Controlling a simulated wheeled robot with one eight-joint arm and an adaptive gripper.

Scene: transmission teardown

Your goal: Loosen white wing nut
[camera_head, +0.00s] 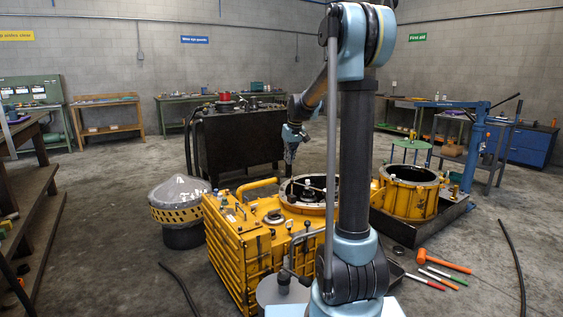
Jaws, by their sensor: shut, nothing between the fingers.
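I cannot make out a white wing nut in this view. It may be too small or hidden behind my arm. A yellow transmission housing (232,262) stands on the floor in the middle, with a round opening (304,205) in its top. Small pale parts show inside the opening, too small to identify. My gripper (289,170) points down above the opening's far left side. It is small and dark in the view. It looks shut and empty, and I cannot tell whether it touches anything.
A yellow ring housing (408,198) sits in a dark tray (440,222) at the right. A plastic-covered yellow part (180,205) stands at the left. An orange mallet (443,263) and several hand tools lie at the front right. Hoses (515,262) lie on the floor.

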